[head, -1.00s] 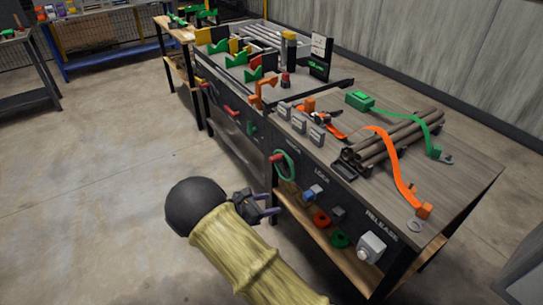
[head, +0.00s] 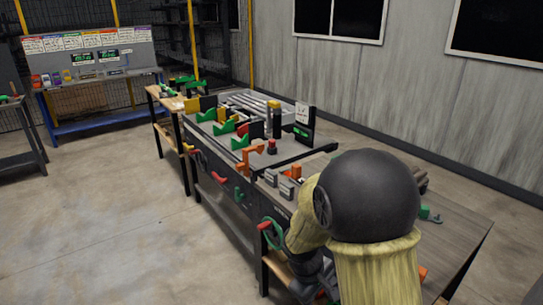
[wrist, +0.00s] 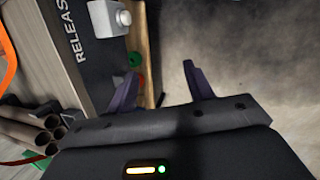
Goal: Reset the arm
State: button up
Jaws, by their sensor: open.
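My arm, with its yellowish sleeve and black round joint, fills the lower right of the head view and hides much of the near workbench (head: 455,230). My gripper (wrist: 160,88) shows in the wrist view with its two dark fingers apart and nothing between them. It hangs beside the bench front, near the panel marked RELEASE (wrist: 75,35). In the head view the gripper is mostly hidden behind my arm.
A grey-white knob (wrist: 108,18) sticks out of the panel by the fingers. Brown pipes (wrist: 35,128) lie on the bench top. An orange bracket (head: 247,160) and green holders (head: 240,141) stand farther along. Open concrete floor (head: 130,220) lies left.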

jog(key=s+d+r+m+t+y, duration=0.2)
jog(key=s+d+r+m+y, duration=0.15)
jog(key=s+r+m, duration=0.4)
notch_tip(320, 180, up, 17)
jog(key=m+p, duration=0.1)
jog(key=p, duration=1.8)
jog(key=shift+s+d+r, duration=0.15)
jog(key=shift+s+r, duration=0.05)
jog(key=shift+s, duration=0.1)
jog(key=shift+m, duration=0.25)
